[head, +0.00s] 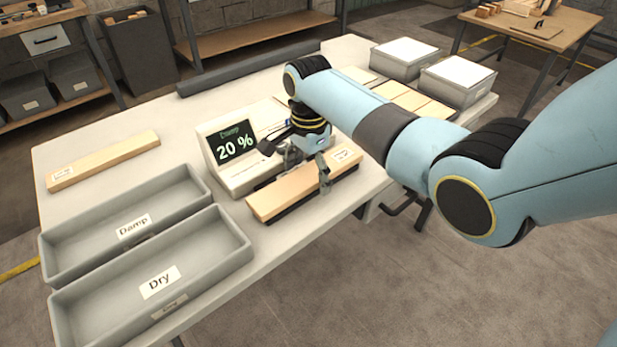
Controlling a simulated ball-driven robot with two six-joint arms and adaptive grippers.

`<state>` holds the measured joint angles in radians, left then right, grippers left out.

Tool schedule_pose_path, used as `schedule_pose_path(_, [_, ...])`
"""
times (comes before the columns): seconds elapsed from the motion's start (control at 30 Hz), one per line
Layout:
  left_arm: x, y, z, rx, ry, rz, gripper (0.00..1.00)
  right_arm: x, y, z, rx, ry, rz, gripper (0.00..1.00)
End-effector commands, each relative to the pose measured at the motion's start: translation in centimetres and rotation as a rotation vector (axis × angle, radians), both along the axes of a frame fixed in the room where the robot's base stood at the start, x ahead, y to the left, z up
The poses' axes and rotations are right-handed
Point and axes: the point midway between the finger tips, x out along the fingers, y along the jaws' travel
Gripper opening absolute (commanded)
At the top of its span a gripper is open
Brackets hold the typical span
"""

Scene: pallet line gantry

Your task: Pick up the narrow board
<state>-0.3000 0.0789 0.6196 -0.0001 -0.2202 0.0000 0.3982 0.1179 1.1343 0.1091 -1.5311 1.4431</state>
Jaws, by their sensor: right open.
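A long, narrow pale wooden board (105,161) with a small white label lies at the far left of the white table, behind the grey bins. A wider-looking pale board (275,200) with a label at its right end lies on a dark support in front of the moisture meter (235,145), whose screen reads "Damp 20 %". My right gripper (308,176) is open over this board, with one finger at its front edge. The other finger is partly hidden, and I cannot tell whether either touches the board. My left gripper is not in view.
Two grey bins, labelled Damp (198,186) and Dry (240,238), stand at the table's front left. More boards (430,108) lie behind my right arm, near two grey boxes (455,90). A dark bar (250,68) runs along the back edge.

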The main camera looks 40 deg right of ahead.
Motion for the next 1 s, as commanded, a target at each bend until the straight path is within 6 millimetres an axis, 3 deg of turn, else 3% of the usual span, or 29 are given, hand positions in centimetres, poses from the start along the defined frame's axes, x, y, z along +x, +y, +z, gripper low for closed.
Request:
schedule_pose_path(0.13, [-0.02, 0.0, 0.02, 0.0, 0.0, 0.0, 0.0, 0.02, 0.0, 0.07, 0.0, -0.001, 0.0, 0.85])
schedule_pose_path(0.63, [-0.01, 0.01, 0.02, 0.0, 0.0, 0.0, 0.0, 0.01, -0.02, 0.09, 0.0, 0.0, 0.0, 0.19])
schedule_pose_path(1.0, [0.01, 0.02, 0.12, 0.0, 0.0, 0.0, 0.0, 0.09, -0.03, 0.8, -0.001, -0.002, 0.0, 0.18])
